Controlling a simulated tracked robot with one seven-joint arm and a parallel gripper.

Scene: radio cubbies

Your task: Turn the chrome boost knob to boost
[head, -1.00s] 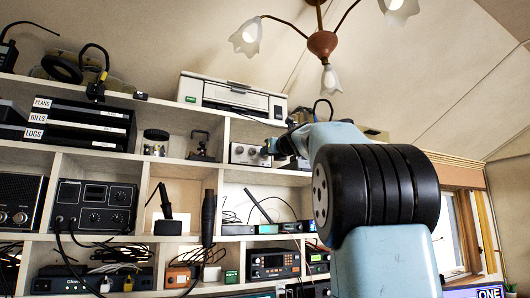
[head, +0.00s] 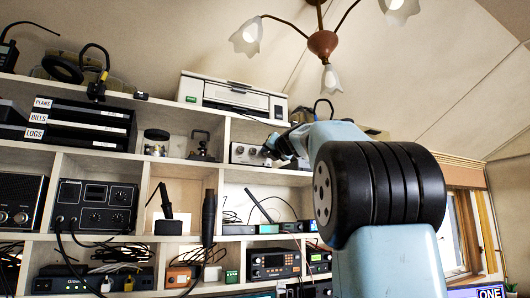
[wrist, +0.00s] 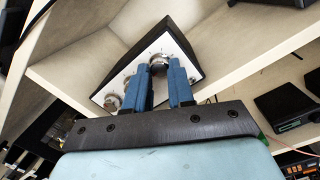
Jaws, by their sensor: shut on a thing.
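A small box with a silver front panel and dark casing (head: 246,153) stands on an upper cubby shelf, and its panel also shows tilted in the wrist view (wrist: 127,74). Several round chrome knobs sit in a row on the panel. In the head view my gripper (head: 270,150) reaches the right end of the box. The knob's labels and pointer cannot be read, and my fingers partly cover the panel.
Shelf boards (wrist: 80,67) and uprights surround the box closely. A printer (head: 232,97) stands on the board above. A metal key-like device (head: 201,146) and a jar (head: 156,142) stand in the cubby to the left. Radios (head: 273,264) fill lower cubbies.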

